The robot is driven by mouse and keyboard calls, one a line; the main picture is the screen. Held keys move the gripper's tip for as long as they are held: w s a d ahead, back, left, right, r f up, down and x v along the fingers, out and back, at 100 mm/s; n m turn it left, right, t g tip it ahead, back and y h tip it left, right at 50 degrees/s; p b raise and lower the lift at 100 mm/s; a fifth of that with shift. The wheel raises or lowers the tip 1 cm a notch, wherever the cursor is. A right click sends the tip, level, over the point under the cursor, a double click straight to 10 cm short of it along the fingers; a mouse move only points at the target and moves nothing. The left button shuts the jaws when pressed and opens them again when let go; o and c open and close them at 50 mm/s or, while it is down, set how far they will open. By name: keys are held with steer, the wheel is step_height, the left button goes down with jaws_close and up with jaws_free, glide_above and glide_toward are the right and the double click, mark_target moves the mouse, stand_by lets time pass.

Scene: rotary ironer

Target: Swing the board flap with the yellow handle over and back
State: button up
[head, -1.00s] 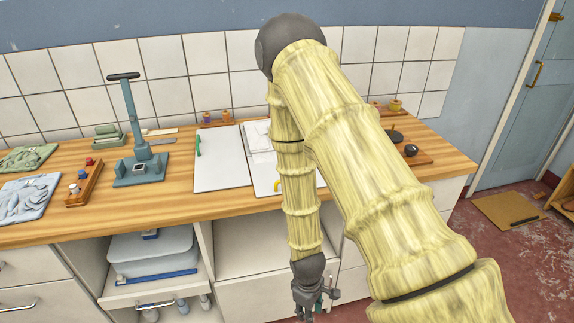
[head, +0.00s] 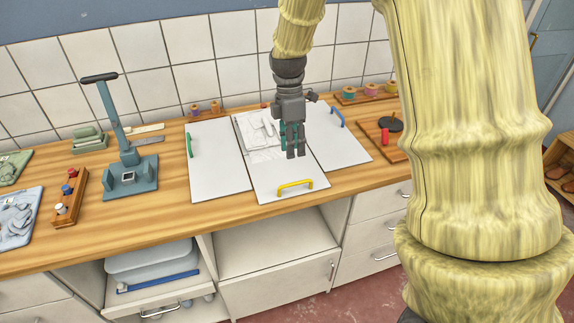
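The board flap with the yellow handle (head: 262,178) lies flat on the counter as the front white panel of a folding board. Its yellow handle (head: 296,186) stands as a low arch near the front edge. A left panel (head: 218,170) has a green handle and a right panel (head: 341,147) has a blue handle; both lie flat. A pale cloth-like piece (head: 258,135) lies at the board's middle, partly hidden by my gripper. My gripper (head: 295,155) points down over the board, behind the yellow handle and apart from it. I cannot tell its finger gap.
A blue upright press tool (head: 128,173) stands left of the board, with a wooden rack of small knobs (head: 70,198) beside it. A wooden board with a dark disc and red piece (head: 381,134) lies to the right. The counter strip before the board is clear.

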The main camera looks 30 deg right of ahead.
steer(key=shift+s+a+f+p, duration=0.1)
steer(key=shift+s+f+p, duration=0.3)
steer(key=shift+f, duration=1.3)
steer(key=shift+s+a+f+p, duration=0.1)
steer(key=shift+s+f+p, duration=0.3)
steer(key=shift+f, duration=1.35)
steer(key=shift+s+a+f+p, duration=0.15)
steer(key=shift+f+p, duration=0.4)
steer(key=shift+f, duration=1.15)
jaws_close()
